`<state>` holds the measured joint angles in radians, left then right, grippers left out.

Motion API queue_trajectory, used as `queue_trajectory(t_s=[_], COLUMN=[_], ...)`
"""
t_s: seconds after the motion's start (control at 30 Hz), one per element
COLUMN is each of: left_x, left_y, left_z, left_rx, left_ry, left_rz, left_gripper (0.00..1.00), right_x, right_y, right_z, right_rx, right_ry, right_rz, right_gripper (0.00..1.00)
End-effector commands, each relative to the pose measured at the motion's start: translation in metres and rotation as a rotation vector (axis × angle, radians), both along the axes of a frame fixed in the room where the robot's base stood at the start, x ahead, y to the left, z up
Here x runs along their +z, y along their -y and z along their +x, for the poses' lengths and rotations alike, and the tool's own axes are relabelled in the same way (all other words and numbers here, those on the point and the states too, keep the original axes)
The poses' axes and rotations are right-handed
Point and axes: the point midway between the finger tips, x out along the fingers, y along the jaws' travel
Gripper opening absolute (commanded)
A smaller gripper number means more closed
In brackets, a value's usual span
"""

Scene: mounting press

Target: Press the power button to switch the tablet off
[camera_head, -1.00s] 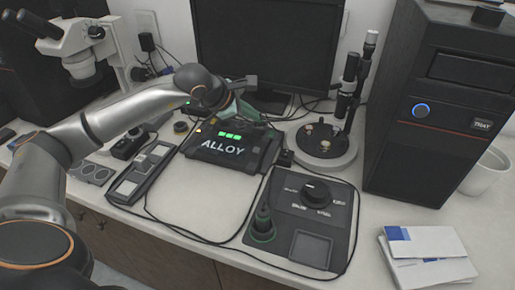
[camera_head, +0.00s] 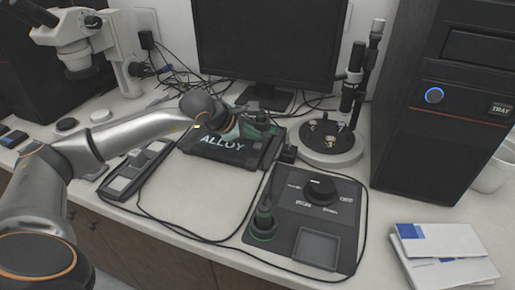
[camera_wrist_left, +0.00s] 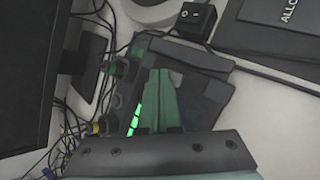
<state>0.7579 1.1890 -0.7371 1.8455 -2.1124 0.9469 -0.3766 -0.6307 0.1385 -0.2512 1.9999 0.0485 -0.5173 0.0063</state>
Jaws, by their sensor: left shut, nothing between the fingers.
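The tablet (camera_head: 205,153) is a dark slab marked ALLOY, lying on the table in front of the monitor. Its front part shows in the head view; its back part is largely covered by my left gripper (camera_head: 250,129). In the left wrist view the tablet (camera_wrist_left: 205,95) shows a lit green strip, with several dark knobs along its monitor-side edge. My left gripper (camera_wrist_left: 160,73) is shut and empty, its green fingers low over the tablet. I cannot tell whether they touch it. I cannot make out the power button. My right gripper is not in view.
A console (camera_head: 340,230) with a dial and a green-ringed peg (camera_head: 264,222) is at front right. A small black switch box (camera_head: 288,154) stands by the tablet's right edge. The monitor (camera_head: 265,45) and a round-based stand (camera_head: 332,150) are behind. Cables loop around the tablet.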

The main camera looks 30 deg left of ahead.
Motion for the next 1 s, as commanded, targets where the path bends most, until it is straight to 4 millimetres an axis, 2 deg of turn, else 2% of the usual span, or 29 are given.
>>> queue_trajectory(t_s=[1.0], left_x=[0.0005], left_y=[0.0001], left_z=[0.0000], left_rx=[0.000], left_ry=[0.000], left_rz=[0.000], left_gripper=[0.00], right_x=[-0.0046], right_y=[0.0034], right_z=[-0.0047], right_rx=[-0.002], right_ry=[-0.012], right_rz=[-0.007], right_gripper=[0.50])
